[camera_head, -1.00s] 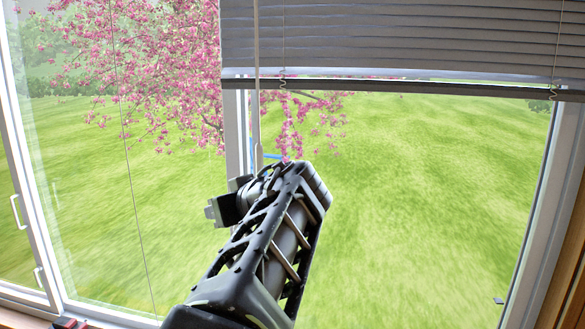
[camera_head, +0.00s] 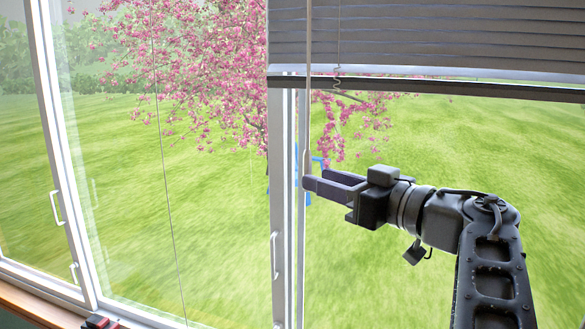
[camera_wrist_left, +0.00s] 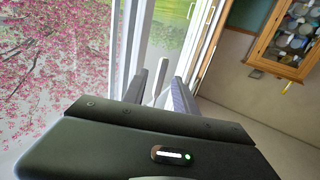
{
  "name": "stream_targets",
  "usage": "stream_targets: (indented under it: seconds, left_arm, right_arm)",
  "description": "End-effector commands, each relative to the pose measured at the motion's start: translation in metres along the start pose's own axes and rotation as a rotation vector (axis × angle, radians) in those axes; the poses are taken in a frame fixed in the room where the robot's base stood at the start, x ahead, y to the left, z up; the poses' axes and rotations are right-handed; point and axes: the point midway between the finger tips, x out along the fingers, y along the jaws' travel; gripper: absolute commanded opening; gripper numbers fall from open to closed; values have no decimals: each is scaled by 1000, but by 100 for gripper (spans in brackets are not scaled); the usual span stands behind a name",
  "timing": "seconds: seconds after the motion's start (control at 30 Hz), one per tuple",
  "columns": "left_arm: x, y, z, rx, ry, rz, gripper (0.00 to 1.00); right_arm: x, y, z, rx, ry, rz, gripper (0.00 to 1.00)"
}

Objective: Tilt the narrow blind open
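A grey slatted blind (camera_head: 420,35) hangs across the upper right of the window in the head view, its slats lying nearly closed. A thin pale tilt wand (camera_head: 308,110) hangs from its left end, in front of the window post. My left gripper (camera_head: 309,184) points left, with its fingertips at the wand's lower end. In the left wrist view, the two fingers of my left gripper (camera_wrist_left: 160,88) stand apart, with a pale rod-like piece, seemingly the wand's end (camera_wrist_left: 161,74), between them. Contact cannot be told. My right gripper is not in view.
A white window post (camera_head: 283,215) with a handle stands just behind the wand. More window frame (camera_head: 62,160) is at the left. A wooden cabinet (camera_wrist_left: 285,40) shows at upper right in the wrist view. Red and dark objects (camera_head: 98,321) lie near the sill.

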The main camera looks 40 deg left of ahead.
Motion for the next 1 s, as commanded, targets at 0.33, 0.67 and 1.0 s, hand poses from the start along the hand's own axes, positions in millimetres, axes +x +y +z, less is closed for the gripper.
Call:
stream_targets:
  seconds: [0.33, 0.67, 1.0]
  left_arm:
    - [1, 0, -1, 0, 1, 1, 34]
    - [39, 0, -2, 1, -2, -1, 34]
    - [76, 0, -1, 0, 1, 2, 34]
  right_arm:
    - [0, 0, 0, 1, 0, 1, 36]
    - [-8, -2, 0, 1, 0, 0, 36]
    - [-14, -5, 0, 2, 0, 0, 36]
